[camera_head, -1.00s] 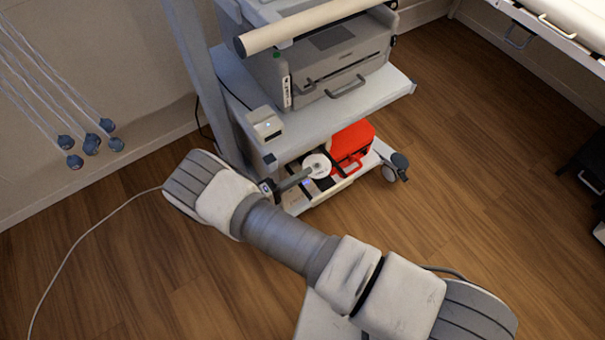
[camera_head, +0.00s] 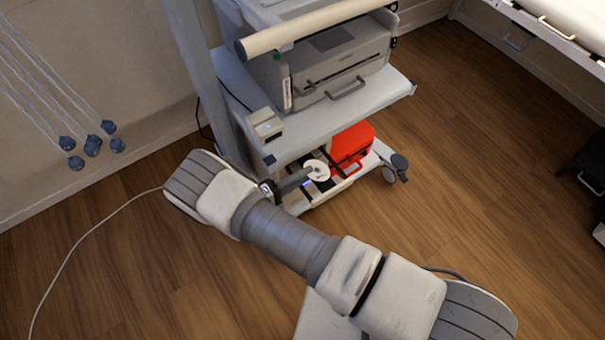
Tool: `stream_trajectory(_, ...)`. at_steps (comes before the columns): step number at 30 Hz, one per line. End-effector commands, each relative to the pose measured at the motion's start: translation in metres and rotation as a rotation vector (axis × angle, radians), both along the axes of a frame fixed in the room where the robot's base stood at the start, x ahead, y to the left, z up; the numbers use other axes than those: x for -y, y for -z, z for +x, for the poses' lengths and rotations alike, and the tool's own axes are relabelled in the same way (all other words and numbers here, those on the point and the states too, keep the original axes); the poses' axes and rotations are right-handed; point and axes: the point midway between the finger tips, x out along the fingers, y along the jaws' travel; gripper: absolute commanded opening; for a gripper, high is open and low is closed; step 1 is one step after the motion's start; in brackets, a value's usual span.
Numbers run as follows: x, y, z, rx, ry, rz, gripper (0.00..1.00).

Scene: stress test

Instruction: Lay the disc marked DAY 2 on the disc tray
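A small white disc (camera_head: 320,176) with a dark centre shows on the lower shelf level of the cart, left of a red case. Its marking is too small to read. My gripper (camera_head: 308,174) reaches in from the left, with its tip at the disc's left side and over part of it. Whether its fingers are open or shut on the disc is too small to tell. A light and dark flat unit (camera_head: 322,194) lies under and in front of the disc; I cannot make out for certain whether it is the disc tray.
The red case (camera_head: 352,143) stands right beside the disc. The cart's upper shelf (camera_head: 345,112) with a printer (camera_head: 335,68) overhangs this space. A small white box (camera_head: 266,123) sits at that shelf's left corner. A caster (camera_head: 396,165) stands at right.

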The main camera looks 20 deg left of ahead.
Motion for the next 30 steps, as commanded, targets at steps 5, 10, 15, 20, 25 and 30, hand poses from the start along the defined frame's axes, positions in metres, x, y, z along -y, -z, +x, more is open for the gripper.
stream_trajectory(5, -0.029, -0.003, -0.032, 0.001, -0.007, 0.003, 0.31)
stream_trajectory(10, -0.053, -0.003, -0.061, 0.003, -0.006, 0.002, 0.31)
stream_trajectory(15, -0.070, -0.002, -0.081, 0.003, -0.004, 0.002, 0.31)
stream_trajectory(20, -0.078, -0.002, -0.090, 0.003, -0.003, 0.000, 0.31)
stream_trajectory(25, -0.079, -0.002, -0.092, 0.002, -0.002, -0.001, 0.31)
stream_trajectory(30, -0.079, -0.003, -0.091, 0.002, -0.002, -0.001, 0.31)
